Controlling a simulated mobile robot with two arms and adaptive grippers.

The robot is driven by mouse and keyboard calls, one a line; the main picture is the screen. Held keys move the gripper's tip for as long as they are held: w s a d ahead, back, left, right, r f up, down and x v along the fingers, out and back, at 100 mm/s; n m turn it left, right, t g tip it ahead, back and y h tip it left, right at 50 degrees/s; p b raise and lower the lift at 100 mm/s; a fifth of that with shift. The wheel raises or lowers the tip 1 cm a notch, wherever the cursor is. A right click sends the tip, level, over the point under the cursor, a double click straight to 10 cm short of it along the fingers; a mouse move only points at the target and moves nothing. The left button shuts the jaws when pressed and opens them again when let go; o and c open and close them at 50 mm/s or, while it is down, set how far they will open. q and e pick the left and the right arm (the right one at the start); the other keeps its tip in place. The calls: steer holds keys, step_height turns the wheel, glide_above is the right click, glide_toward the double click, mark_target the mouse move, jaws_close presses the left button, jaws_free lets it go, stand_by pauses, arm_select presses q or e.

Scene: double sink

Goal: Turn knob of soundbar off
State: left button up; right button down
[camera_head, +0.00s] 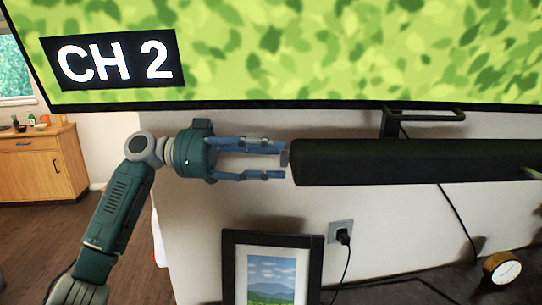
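The soundbar (400,162) is a long black bar below the television, running from the middle to the right edge. A small grey knob (284,159) sits on its left end. My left gripper (280,161) points right at that end, with its two blue fingers apart, one above and one below the knob's level. The fingertips are close to the knob; I cannot tell whether they touch it. My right gripper is not in view.
The television (330,50) shows "CH 2" above the soundbar. A framed picture (271,270) stands below, beside a wall socket with a plug (342,235). A round gold-rimmed object (502,268) sits at the lower right. A wooden cabinet (40,163) is far left.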

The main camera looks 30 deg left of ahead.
arm_select(q)
steer(key=c, duration=0.8)
steer(key=shift+s+d+f+n+t+y+p, duration=0.15)
steer(key=shift+n+t+p, duration=0.8)
steer(key=shift+n, duration=3.9)
steer(key=shift+s+a+r+n+t+y+p, duration=0.2)
steer(key=shift+n+p, duration=1.25)
steer(key=shift+n, duration=3.45)
steer(key=shift+w+d+f+n+t+y+p, duration=0.15)
steer(key=shift+n+t+p, duration=0.85)
steer(key=shift+n, duration=3.85)
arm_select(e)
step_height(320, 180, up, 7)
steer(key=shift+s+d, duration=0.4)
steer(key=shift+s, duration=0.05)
arm_select(q)
steer(key=shift+s+f+g, duration=0.1)
steer(key=shift+g, duration=0.15)
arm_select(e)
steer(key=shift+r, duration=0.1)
